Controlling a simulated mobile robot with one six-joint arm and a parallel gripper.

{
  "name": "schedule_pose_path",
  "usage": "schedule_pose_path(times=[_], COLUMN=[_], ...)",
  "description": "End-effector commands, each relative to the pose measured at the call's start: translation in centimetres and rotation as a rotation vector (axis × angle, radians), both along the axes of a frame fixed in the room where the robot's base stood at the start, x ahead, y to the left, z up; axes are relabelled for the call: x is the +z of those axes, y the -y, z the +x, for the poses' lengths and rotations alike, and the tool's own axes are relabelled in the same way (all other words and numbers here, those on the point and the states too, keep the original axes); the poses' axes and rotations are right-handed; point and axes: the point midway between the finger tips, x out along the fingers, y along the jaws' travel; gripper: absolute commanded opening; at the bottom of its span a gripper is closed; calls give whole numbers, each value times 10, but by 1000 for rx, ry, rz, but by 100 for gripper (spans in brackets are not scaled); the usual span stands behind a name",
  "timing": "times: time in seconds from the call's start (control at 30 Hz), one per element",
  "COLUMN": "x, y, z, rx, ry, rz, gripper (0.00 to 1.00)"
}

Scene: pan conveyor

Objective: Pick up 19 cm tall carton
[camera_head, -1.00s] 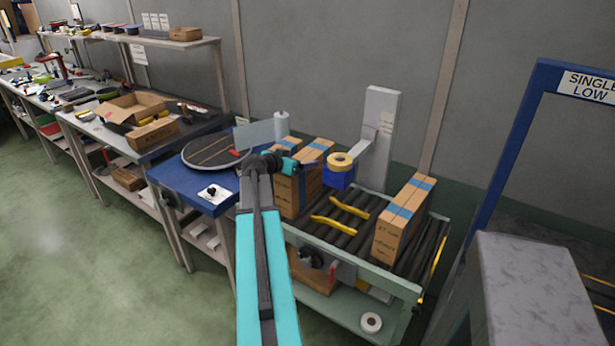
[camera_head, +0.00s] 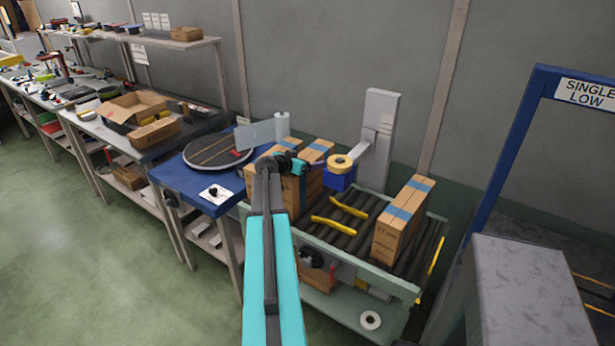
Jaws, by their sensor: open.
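Several brown cartons with blue tape stand on the roller conveyor (camera_head: 345,242). One carton (camera_head: 398,228) stands alone at the right end. Two more, a left carton (camera_head: 281,193) and a rear carton (camera_head: 316,150), stand close together at the left end, partly hidden by my arm. I cannot tell by sight which is 19 cm tall. My gripper (camera_head: 314,167) is open, at the end of my teal and black arm, and overlaps the left pair in the picture. Its fingers are small, and I cannot tell whether they touch a carton.
Yellow bars (camera_head: 332,226) lie across the rollers. A blue turntable bench (camera_head: 190,185) stands left, a grey block (camera_head: 530,290) right. Green floor at left is clear.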

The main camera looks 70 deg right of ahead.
Motion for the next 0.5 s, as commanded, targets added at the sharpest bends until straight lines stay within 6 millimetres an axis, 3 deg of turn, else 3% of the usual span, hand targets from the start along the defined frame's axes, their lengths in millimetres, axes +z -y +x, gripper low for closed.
schedule_pose_path(times=[0.5], x=[0], y=[0], z=[0], rx=[0], ry=[0], rz=[0], gripper=[83])
